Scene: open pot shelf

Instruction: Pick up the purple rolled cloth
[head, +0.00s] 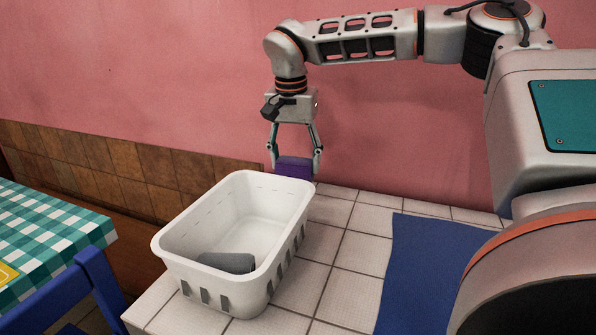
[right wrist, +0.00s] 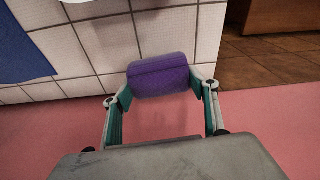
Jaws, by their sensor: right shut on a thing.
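The purple rolled cloth (head: 294,167) is between the fingers of my right gripper (head: 294,160) in the head view, just behind the far rim of a white basket. In the right wrist view the cloth (right wrist: 160,76) lies crosswise between the two fingertips of the right gripper (right wrist: 160,88), with a finger at each end. The right gripper is shut on it. The basket hides what is directly below the cloth in the head view, so I cannot tell there whether it touches the counter. My left gripper is not in view.
The white basket (head: 172,252) stands on the tiled counter (head: 335,290) and holds a grey rolled item (head: 228,263). A blue mat (head: 420,270) lies to the right. A table with a green checked cloth (head: 45,235) is at the left. A pink wall (head: 150,70) is behind.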

